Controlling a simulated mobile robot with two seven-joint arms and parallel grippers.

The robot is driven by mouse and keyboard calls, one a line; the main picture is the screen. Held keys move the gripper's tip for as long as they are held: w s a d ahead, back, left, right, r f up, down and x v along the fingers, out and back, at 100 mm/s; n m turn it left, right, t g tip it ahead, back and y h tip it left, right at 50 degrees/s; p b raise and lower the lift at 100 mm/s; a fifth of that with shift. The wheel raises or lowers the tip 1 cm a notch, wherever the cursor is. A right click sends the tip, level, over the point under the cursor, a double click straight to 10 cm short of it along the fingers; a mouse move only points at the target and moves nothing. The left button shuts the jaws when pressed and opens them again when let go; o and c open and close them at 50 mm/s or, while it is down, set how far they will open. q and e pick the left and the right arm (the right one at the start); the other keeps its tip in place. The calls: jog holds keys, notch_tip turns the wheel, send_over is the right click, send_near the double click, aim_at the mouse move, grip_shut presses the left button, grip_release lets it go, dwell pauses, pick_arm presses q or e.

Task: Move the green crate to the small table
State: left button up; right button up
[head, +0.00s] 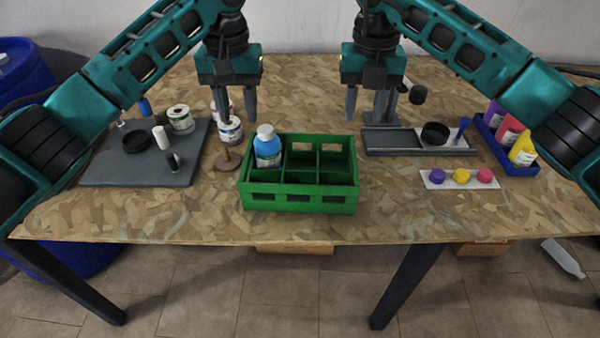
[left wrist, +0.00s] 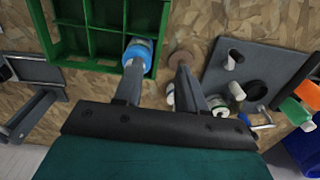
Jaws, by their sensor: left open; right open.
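The green crate (head: 300,199) sits on the near middle of the wood-chip-patterned table (head: 210,215). A blue bottle with a pale cap (head: 267,150) stands in its back left compartment; the other compartments look empty. In the left wrist view the crate (left wrist: 75,47) is at the upper left. My left gripper (head: 238,116) is open and empty, above and behind the crate's left end. My right gripper (head: 366,116) is open and empty, behind and right of the crate. I cannot make out a separate small table.
Left of the crate are a grey board (head: 140,172) with jars and small parts, and a brown wooden piece (head: 227,160). On the right are a grey tray (head: 390,141), a white strip with coloured caps (head: 450,183) and a blue bin of bottles (head: 515,165). A bottle (head: 563,258) lies on the floor.

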aim_at(246, 158)
pick_arm(q)
notch_tip(246, 158, down, 13)
jog(key=shift+r, duration=0.1)
pick_arm(e)
notch_tip(246, 158, down, 13)
jog(key=shift+r, duration=0.1)
pick_arm(q)
grip_shut()
pick_arm(e)
grip_shut()
